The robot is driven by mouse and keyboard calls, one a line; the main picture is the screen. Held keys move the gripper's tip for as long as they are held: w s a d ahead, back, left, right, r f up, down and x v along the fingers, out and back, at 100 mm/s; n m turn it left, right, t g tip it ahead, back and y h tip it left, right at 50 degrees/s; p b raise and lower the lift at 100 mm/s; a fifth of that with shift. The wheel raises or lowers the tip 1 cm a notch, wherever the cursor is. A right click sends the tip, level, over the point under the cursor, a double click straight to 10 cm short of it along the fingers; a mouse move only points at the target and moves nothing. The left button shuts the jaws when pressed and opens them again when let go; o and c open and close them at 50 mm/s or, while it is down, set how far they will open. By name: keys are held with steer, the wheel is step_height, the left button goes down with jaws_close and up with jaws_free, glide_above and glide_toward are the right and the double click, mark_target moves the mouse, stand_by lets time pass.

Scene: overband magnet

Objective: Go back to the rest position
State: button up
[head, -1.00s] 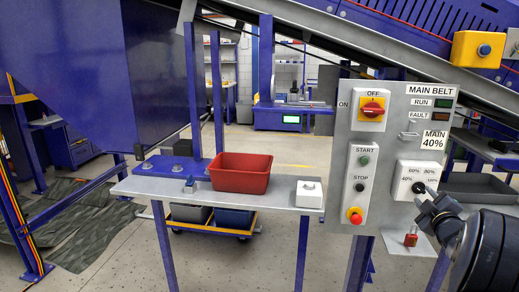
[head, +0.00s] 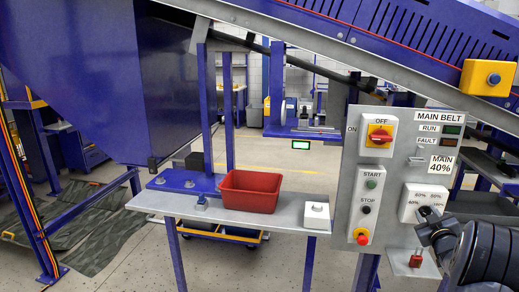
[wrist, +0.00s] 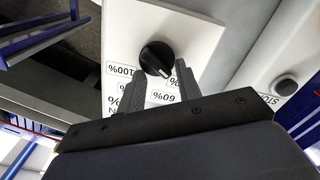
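My gripper (head: 428,222) is at the white selector box (head: 411,203) on the grey control panel (head: 392,150), at the lower right of the head view. In the wrist view, the gripper's two dark fingers (wrist: 160,70) are apart, with the black selector knob (wrist: 156,58) between and just beyond their tips. I cannot tell whether they touch the knob. The knob's white mark points towards the percent labels, partly hidden by the fingers. A sign on the panel reads MAIN 40% (head: 440,165).
The panel also carries a red-yellow OFF switch (head: 380,136), START and STOP buttons and a red emergency button (head: 362,238). A red padlock (head: 416,260) is below the selector. A red bin (head: 250,191) and a white box (head: 316,215) stand on the grey bench (head: 222,213) left of the panel.

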steer(key=shift+d+r+m+p, duration=0.1)
steer(key=shift+r+m+p, duration=0.15)
steer(key=shift+m+p, duration=1.2)
steer(key=b+v, duration=0.1)
steer(key=v, duration=1.1)
steer(key=shift+a, duration=0.35)
steer(key=shift+a+g, duration=0.1)
steer(key=shift+g, duration=0.2)
